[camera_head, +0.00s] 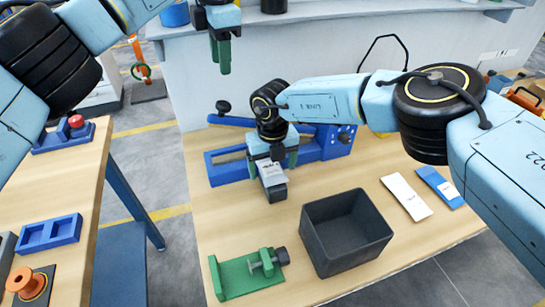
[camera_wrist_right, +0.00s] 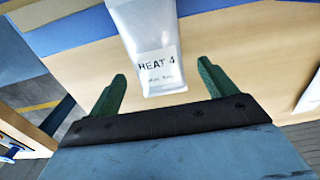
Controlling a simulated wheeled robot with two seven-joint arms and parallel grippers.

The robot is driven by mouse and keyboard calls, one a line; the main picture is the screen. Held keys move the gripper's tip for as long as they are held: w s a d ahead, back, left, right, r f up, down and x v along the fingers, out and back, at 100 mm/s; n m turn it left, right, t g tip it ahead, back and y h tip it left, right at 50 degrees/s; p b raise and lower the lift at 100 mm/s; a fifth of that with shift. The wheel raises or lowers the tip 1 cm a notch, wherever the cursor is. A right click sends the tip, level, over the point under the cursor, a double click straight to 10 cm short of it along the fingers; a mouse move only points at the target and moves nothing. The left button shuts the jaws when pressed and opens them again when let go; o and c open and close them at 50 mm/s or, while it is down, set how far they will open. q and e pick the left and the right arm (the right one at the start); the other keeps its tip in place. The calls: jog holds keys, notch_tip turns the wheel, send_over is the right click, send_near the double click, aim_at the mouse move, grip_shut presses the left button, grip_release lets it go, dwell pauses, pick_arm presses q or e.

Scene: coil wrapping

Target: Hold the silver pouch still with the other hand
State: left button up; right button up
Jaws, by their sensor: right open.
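The silver pouch (camera_head: 271,175) is in front of the blue device (camera_head: 318,150) on the right-hand table, at my right gripper (camera_head: 272,163). In the right wrist view the pouch (camera_wrist_right: 145,35) shows a white label reading "HEAT 4", and its far end runs out of the picture. My right gripper (camera_wrist_right: 160,92) is open, its green fingers on either side of the pouch's labelled end with gaps at both sides. What supports the pouch is hidden. My left gripper (camera_head: 223,55) hangs above and behind the table, apart from the pouch; its finger gap is unclear.
A dark open bin (camera_head: 345,255) stands in front of the blue device. A green clamp fixture (camera_head: 247,273) lies left of the bin. White (camera_head: 406,196) and blue (camera_head: 440,187) flat pieces lie to the right. A second table (camera_head: 75,175) is at the left, across a gap.

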jog(key=shift+c, duration=0.2)
jog(key=c, duration=1.1)
jog(key=shift+o, duration=0.2)
